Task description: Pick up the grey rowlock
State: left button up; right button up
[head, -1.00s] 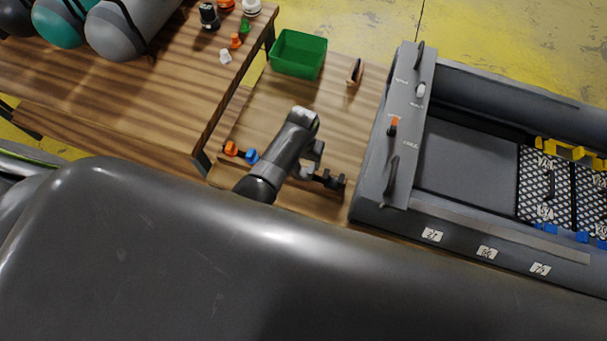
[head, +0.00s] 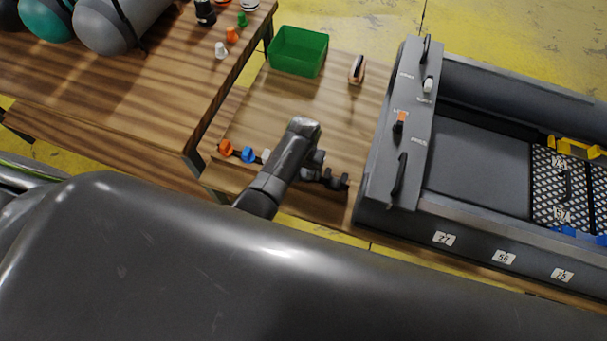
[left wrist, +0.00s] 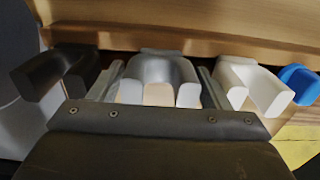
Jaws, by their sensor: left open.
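The grey rowlock (left wrist: 162,68) stands in a row at the table edge in the left wrist view, a rounded, forked piece. My left gripper (left wrist: 160,80) is open, with one finger on each side of the grey rowlock. I cannot tell whether either finger touches it. In the head view my left gripper (head: 308,167) is low over the row at the table's near edge, and my arm hides the grey rowlock there. My right gripper is not in view.
A white rowlock (left wrist: 252,84) and a blue rowlock (left wrist: 300,84) stand to the right in the wrist view, a black one (left wrist: 58,72) to the left. An orange rowlock (head: 225,148), a green bin (head: 298,52) and a grey boat (head: 395,195) show in the head view.

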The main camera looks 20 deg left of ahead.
aim_at(304, 173)
pick_arm(q)
jog(key=shift+f, duration=0.15)
jog(key=shift+c, duration=0.3)
pick_arm(e)
jog(key=shift+a+f, duration=0.25)
jog(key=shift+a, duration=0.05)
pick_arm(q)
jog(key=c, duration=0.7)
jog(key=shift+c, duration=0.2)
pick_arm(e)
jog(key=shift+d+r, duration=0.1)
jog(key=shift+r, duration=0.05)
